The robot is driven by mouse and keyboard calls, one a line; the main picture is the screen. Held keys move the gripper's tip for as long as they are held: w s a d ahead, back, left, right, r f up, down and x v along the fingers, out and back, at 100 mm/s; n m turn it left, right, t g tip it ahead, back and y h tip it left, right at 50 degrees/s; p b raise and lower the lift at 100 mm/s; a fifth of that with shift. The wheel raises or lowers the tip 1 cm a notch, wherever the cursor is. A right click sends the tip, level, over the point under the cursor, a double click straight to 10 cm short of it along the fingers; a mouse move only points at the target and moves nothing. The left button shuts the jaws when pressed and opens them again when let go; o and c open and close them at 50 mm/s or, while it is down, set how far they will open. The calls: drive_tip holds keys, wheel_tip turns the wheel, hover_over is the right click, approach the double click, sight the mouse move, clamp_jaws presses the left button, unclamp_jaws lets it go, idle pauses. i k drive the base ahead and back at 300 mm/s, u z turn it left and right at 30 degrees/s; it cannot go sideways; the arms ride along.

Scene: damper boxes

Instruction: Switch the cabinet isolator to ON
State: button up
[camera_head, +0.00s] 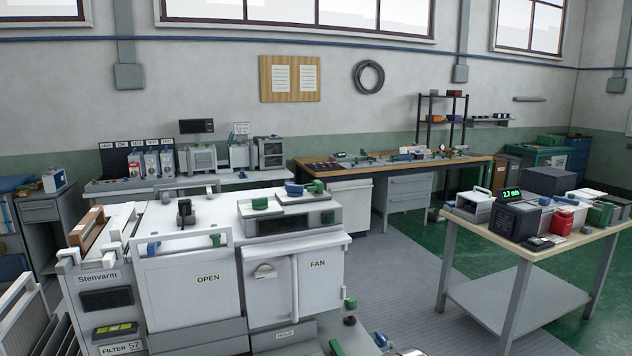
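A white cabinet (190,294) labelled Stenvarm stands in the near left, with panels marked OPEN and FAN. No ON mark is readable, and I cannot tell for sure which part is the isolator. A black upright handle (185,212) stands on the cabinet top. The setting of either is too small to read. My gripper is not in view.
Green-knobbed parts (313,187) sit on the cabinet top. A wooden-topped table (575,238) with boxes and a lit display stands at right. Benches line the back wall. Grey matting (400,270) lies clear between cabinet and table. Small parts at the bottom edge are cut off.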

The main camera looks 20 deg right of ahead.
sight(292, 190)
drive_tip(key=z, duration=0.15)
drive_tip(key=i, duration=0.9)
drive_tip(key=u, duration=0.15)
